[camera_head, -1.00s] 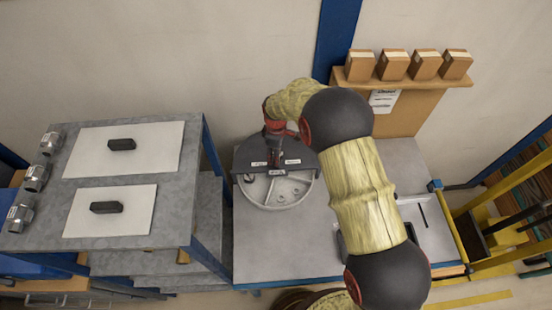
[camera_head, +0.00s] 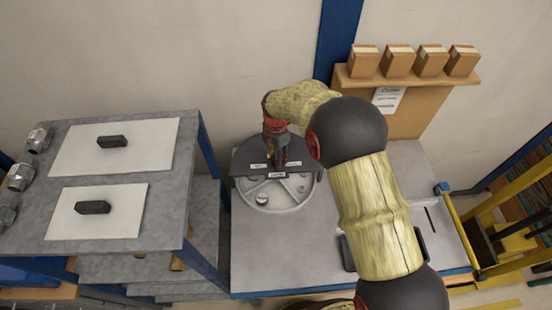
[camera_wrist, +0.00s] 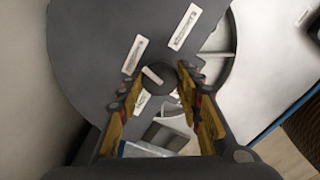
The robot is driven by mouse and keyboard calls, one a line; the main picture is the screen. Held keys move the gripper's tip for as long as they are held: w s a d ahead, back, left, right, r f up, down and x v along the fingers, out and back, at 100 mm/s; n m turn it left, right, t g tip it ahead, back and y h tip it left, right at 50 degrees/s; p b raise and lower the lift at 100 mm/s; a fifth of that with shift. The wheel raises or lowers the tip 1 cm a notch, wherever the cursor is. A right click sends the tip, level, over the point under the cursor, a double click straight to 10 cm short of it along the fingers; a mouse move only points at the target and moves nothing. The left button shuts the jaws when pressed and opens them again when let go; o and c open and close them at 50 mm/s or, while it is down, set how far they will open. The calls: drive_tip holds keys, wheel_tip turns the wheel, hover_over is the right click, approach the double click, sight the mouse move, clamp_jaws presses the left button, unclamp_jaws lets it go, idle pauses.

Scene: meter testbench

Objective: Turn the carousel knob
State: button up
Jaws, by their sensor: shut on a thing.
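The carousel (camera_head: 290,203) is a round light-grey wheel with ribs and compartments, its back half under a dark cover (camera_head: 243,164) with small white labels. In the wrist view the dark cover (camera_wrist: 85,50) fills the left and the dark round knob (camera_wrist: 160,78) with a pale bar mark sits at the centre. My gripper (camera_wrist: 160,84) has its yellow-padded fingers on both sides of the knob and is shut on it. In the head view my gripper (camera_head: 277,160) points down over the cover and hides the knob.
A grey table (camera_head: 185,150) with white plates, black handles and metal fittings stands left. The carousel stands on a grey bench (camera_head: 290,265). A wooden shelf (camera_head: 400,78) with several boxes is behind at right. Yellow rails (camera_head: 465,235) stand at the bench's right.

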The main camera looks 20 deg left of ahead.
drive_tip(key=shift+w+n+b, duration=0.1)
drive_tip(key=shift+n+b, duration=0.2)
drive_tip(key=shift+n, duration=0.9)
drive_tip(key=shift+r, duration=0.1)
drive_tip(key=o, duration=1.2)
drive_tip(key=shift+c, duration=0.2)
wheel_tip(320, 180, up, 12)
